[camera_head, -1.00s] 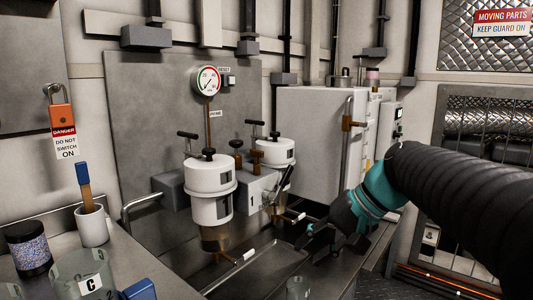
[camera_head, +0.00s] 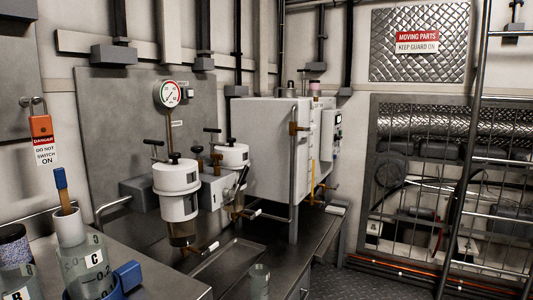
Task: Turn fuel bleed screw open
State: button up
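Two white filter housings stand before the grey back panel (camera_head: 110,100). The near one (camera_head: 176,178) has a black knob (camera_head: 174,157) on top and an amber bowl (camera_head: 181,233) below. The far one (camera_head: 233,156) is partly hidden. Black T-handles (camera_head: 153,143) rise beside them. Between them are a small dark knob (camera_head: 197,150) and a brass fitting (camera_head: 216,160). A dark lever (camera_head: 242,178) leans by the far housing. I cannot tell which small part is the fuel bleed screw, or whether it is open. My gripper is out of view.
A metal tray (camera_head: 228,262) lies on the bench below the filters, with a clear jar (camera_head: 259,277) at its front. A brush in a white cup (camera_head: 68,226) and a measuring jug (camera_head: 92,265) crowd the near left. A white tank (camera_head: 268,150) stands right of the filters.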

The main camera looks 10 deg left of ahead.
aim_at(217, 157)
jog(key=z, duration=0.7)
jog(key=k, duration=1)
jog(key=z, duration=0.2)
jog(key=i, duration=1.5)
jog(key=u, duration=1.7)
jog(key=i, duration=1)
jog(key=u, duration=1.25)
